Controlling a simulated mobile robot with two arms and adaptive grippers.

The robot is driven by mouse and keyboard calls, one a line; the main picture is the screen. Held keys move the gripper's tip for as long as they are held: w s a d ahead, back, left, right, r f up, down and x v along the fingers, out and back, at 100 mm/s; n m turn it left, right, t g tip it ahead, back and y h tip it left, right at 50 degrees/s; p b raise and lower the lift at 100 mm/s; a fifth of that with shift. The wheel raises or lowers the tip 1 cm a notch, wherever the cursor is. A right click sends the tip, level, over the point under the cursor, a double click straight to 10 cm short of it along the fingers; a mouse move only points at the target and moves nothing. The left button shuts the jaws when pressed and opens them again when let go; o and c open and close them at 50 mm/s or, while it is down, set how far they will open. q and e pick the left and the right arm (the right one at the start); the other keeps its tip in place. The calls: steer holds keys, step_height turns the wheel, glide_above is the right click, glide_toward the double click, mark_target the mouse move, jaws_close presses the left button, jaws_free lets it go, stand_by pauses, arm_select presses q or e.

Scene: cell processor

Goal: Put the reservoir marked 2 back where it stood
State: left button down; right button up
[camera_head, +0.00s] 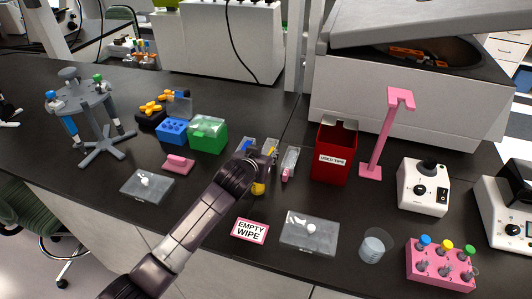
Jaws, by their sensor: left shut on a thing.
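My left gripper (264,157) is shut on a clear reservoir with a yellow end (258,188), in the row at the middle of the bench. The gripper and wrist cover much of this reservoir, and I cannot read a number on it. Whether it touches the bench is unclear. A blue-marked reservoir (246,144) is just left of it, partly hidden. A pink-ended reservoir (290,163) stands just to its right, apart from the gripper. My right gripper is not in view.
A red used-tips bin (334,155) and a pink stand (371,172) are to the right. Green (207,136) and blue (171,131) boxes are to the left. An "EMPTY WIPE" card (250,230) and a clear-lidded plate (309,236) lie in front. A centrifuge (395,112) stands behind.

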arm_select(q)
steer(key=shift+f, duration=0.15)
steer(key=c, duration=1.5)
jaws_free()
steer(key=shift+r, duration=0.25)
steer(key=shift+s, duration=0.25)
steer(key=b+v, duration=0.1)
steer(key=v, duration=1)
steer(key=shift+s+a+r, duration=0.1)
steer(key=shift+s+r, duration=0.1)
steer(key=shift+s, duration=0.05)
